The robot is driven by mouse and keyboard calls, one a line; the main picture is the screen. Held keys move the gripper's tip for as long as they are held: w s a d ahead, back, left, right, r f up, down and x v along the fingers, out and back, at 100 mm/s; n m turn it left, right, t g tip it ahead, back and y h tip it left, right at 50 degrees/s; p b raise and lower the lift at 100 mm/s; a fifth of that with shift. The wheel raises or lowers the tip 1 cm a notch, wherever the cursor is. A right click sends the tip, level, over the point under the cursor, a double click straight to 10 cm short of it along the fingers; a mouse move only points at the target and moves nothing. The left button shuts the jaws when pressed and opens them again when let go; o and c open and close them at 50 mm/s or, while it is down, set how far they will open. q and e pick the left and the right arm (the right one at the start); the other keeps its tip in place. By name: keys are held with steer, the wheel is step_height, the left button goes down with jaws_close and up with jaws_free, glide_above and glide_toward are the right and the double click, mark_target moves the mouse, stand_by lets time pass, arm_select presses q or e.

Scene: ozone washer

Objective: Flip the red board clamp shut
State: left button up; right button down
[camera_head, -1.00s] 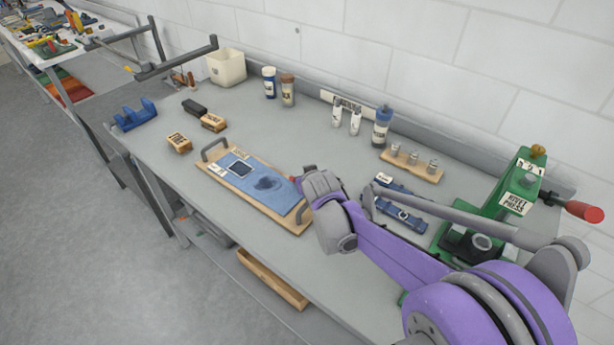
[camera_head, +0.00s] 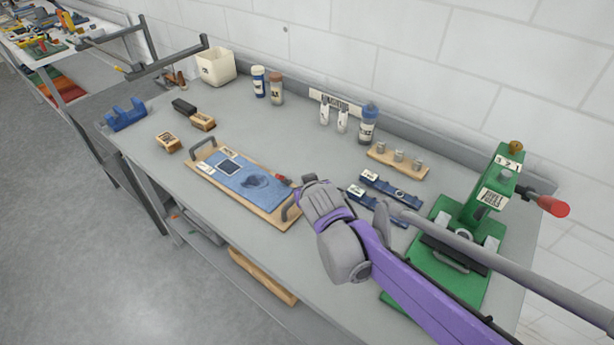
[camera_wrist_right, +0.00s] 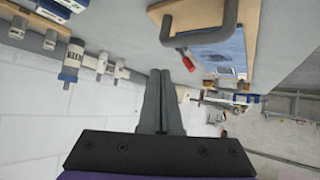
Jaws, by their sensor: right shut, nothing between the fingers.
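The wooden board (camera_head: 274,213) with a blue cloth (camera_head: 245,182) lies on the bench, a grey handle at each end. The red clamp (camera_head: 281,179) is at the board's right end, by the right-hand handle (camera_head: 290,207). In the right wrist view, the red clamp lever (camera_wrist_right: 187,60) sticks out past the grey handle, just to the right of my fingertips. My right gripper (camera_wrist_right: 160,73) is shut and empty, seemingly apart from the lever. In the head view its wrist is beside the board's right end and hides the fingers. My left gripper is not in view.
Blue fixtures (camera_head: 378,201) lie right of the board, beyond my arm. A green press (camera_head: 465,225) with a red-knobbed lever stands at the right. Bottles (camera_head: 368,123) and a wooden rack (camera_head: 398,162) stand along the back. Bench space in front of the bottles is clear.

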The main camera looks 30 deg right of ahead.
steer(key=shift+s+a+r, duration=0.15)
steer(key=shift+s, duration=0.2)
steer(key=shift+s+a+r, duration=0.15)
steer(key=shift+s, duration=0.2)
steer(key=s+a+f+g+y, duration=0.1)
steer(key=s+a+f, duration=0.1)
steer(key=s, duration=0.4)
steer(key=s+a+f+n+g+y, duration=0.1)
steer(key=s+a+f+g, duration=0.1)
steer(key=s, duration=0.5)
steer(key=s+a+f+n+g+y, duration=0.1)
steer(key=s+a+f, duration=0.3)
steer(key=s+a, duration=0.1)
steer(key=shift+s+a+f+g+y, duration=0.1)
steer(key=shift+s+a+g+y, duration=0.1)
steer(key=shift+s, duration=0.2)
steer(key=shift+s+a+f+g+y, duration=0.1)
steer(key=shift+s+g, duration=0.1)
steer(key=shift+s, duration=0.2)
steer(key=shift+w, duration=0.1)
steer(key=shift+r, duration=0.1)
